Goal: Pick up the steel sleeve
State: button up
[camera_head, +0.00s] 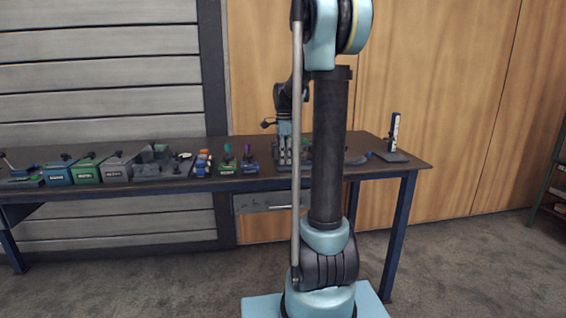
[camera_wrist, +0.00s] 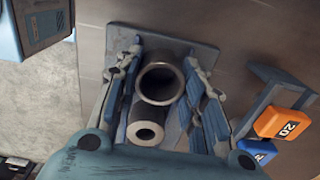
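In the wrist view, a grey metal tube with a wide bore (camera_wrist: 160,82) stands on a flat grey plate (camera_wrist: 193,48). A second grey cylinder with a thick wall and a small hole (camera_wrist: 147,131) is beside it, nearer to my palm. I cannot tell for sure which is the steel sleeve. My gripper (camera_wrist: 163,60) is open, with one finger on each side of the wide tube; a gap shows at least on the right. In the head view my gripper (camera_head: 288,150) is low over the bench, partly hidden by my own arm, and the tubes cannot be made out.
The wrist view shows an orange block marked 20 (camera_wrist: 287,122) and a blue block (camera_wrist: 255,150) at right, and a blue-grey box (camera_wrist: 42,22) at upper left. In the head view, several coloured bins (camera_head: 86,171) line the bench (camera_head: 385,168); a stand (camera_head: 393,140) is at its right end.

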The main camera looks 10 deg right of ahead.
jog(key=shift+r, duration=0.15)
notch_tip(320, 180, up, 15)
dwell(1.3)
jog(key=shift+s, duration=0.1)
